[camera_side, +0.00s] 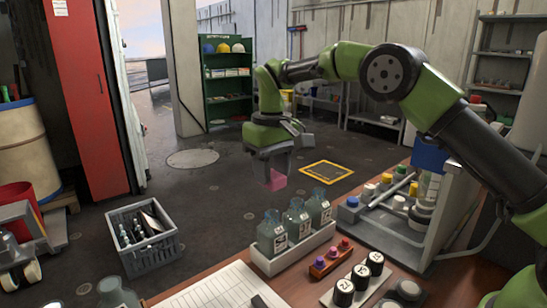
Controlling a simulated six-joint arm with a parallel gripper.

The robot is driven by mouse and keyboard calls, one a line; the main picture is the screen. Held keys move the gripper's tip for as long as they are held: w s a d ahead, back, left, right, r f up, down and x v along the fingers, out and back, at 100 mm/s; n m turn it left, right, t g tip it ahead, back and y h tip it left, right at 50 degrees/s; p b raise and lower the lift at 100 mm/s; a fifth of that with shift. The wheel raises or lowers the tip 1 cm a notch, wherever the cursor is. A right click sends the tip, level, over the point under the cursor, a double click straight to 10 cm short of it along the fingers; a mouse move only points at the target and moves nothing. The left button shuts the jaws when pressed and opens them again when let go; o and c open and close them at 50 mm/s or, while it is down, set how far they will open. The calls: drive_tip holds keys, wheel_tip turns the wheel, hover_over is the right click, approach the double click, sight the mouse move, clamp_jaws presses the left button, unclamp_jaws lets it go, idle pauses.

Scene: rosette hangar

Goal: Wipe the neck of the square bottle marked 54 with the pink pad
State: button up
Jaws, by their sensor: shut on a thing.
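The pink pad (276,180) hangs between the jaws of my gripper (275,166), which is shut on it. My gripper points down, above and behind the white tray (296,255), with a visible gap to the bottles. Three square glass bottles stand upright in a row in that tray: a left one (270,233), a middle one (296,219) and a right one (319,209). Each has a pale label with dark marks too small to read, so I cannot tell which is 54. Their necks are bare, and the pad appears apart from all of them.
A red rack of small vials (330,259) and several black-sided, white-topped jars (360,278) stand right of the tray. A lined sheet (222,291) lies left. A grey stand with coloured caps (385,212) is farther right. A grey crate (149,258) is on the floor.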

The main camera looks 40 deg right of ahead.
drive_tip(key=shift+f, duration=2.75)
drive_tip(key=shift+f, duration=0.5)
idle(0.5)
drive_tip(key=shift+w, duration=0.45)
drive_tip(key=shift+s, duration=0.1)
drive_tip(key=shift+s+r, duration=0.1)
drive_tip(key=shift+s, duration=0.75)
